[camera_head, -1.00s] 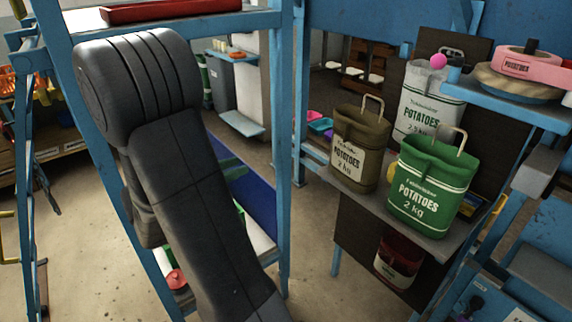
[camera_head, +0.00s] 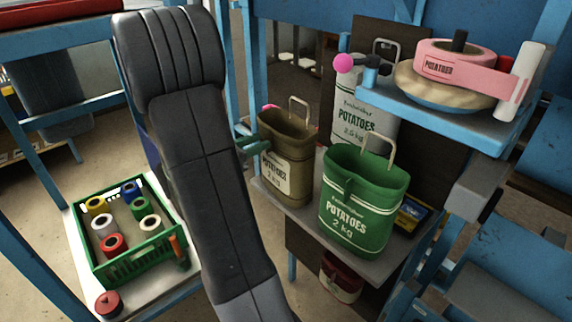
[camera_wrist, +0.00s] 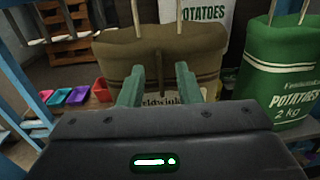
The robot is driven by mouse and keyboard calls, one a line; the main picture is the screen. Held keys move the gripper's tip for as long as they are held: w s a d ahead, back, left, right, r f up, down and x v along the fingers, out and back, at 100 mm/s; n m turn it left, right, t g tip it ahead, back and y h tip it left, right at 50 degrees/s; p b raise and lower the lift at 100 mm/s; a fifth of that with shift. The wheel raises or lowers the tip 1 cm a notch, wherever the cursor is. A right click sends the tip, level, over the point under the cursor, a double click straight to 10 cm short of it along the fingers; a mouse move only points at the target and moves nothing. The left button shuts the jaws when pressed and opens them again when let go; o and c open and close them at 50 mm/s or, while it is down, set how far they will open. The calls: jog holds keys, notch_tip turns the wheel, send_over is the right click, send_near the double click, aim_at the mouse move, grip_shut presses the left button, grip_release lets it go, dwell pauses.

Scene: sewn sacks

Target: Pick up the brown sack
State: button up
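The brown sack (camera_head: 287,150) stands upright on a grey shelf (camera_head: 345,250), its pale wire handle up and a white POTATOES label on its front. In the wrist view the brown sack (camera_wrist: 160,52) fills the middle, with its label partly hidden behind my gripper. My gripper (camera_wrist: 159,72) is open, its two teal fingers apart and in front of the sack with nothing held between them. In the head view the fingers of my gripper (camera_head: 253,146) show just left of the sack; most of the gripper is hidden behind my arm. I cannot tell if they touch the sack.
A green sack (camera_head: 360,200) stands close right of the brown one, and a white sack (camera_head: 362,115) behind. A blue upper shelf (camera_head: 440,115) with pink tape juts out at right. A dark red sack (camera_head: 341,278) sits below. A green crate (camera_head: 135,260) of spools is left.

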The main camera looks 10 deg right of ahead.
jog(key=shift+x, duration=0.85)
grip_shut()
jog(key=shift+r, duration=0.1)
dwell(0.7)
